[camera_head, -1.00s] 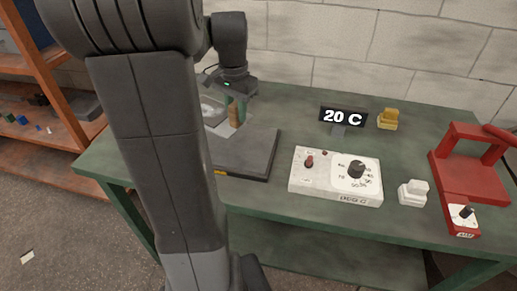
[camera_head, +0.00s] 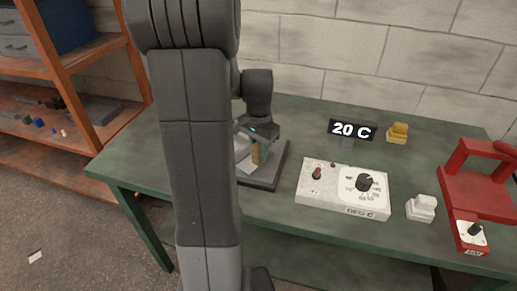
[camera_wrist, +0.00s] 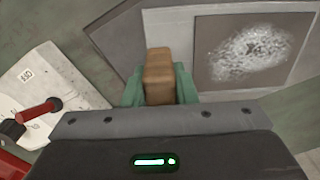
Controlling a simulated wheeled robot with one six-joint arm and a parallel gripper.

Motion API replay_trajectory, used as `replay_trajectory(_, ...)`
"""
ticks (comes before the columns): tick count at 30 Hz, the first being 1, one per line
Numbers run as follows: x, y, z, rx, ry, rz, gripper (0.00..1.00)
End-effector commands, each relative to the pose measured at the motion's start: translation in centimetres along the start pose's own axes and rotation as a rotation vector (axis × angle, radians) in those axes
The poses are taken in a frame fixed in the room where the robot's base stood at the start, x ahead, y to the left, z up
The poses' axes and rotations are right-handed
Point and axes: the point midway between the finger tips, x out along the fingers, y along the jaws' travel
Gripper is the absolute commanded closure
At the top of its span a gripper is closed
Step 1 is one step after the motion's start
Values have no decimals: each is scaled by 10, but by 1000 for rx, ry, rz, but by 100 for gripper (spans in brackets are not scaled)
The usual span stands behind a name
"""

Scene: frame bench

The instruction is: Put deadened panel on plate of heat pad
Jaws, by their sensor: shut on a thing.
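The deadened panel (camera_wrist: 165,20) is a pale grey sheet with a grey-brown square carrying a whitish patch. A brown block (camera_wrist: 158,66), apparently its grip, stands at its near side in the wrist view. My gripper (camera_wrist: 158,84) has green fingers shut on this block. In the head view my gripper (camera_head: 256,152) holds it over the dark grey heat pad (camera_head: 268,178), and my arm hides much of both. The heat pad also shows beside and under the panel in the wrist view (camera_wrist: 108,35). I cannot tell whether the panel touches the pad.
A white control box (camera_head: 340,195) with a red switch and black dial stands right of the pad. Behind it is a 20 C display (camera_head: 351,130). A yellow block (camera_head: 397,133), a white block (camera_head: 421,207) and a red frame (camera_head: 478,190) are farther right on the green bench (camera_head: 300,118).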

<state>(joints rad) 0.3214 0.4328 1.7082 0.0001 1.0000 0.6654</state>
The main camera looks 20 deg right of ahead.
Motion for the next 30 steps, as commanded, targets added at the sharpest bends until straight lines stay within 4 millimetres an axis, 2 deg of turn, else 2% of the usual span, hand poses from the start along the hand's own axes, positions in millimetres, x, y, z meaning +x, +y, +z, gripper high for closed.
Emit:
replay_trajectory(8, 3, 0, 0, 0, 1, 0, 100)
replay_trajectory(9, 2, 0, 0, 0, 0, 0, 69)
replay_trajectory(12, 2, 0, 0, 0, 0, 0, 53)
replay_trajectory(23, -4, 0, 0, 0, 1, -1, 53)
replay_trajectory(26, -17, -1, -1, 0, 4, -3, 53)
replay_trajectory(30, -47, -1, -1, 0, 4, -3, 53)
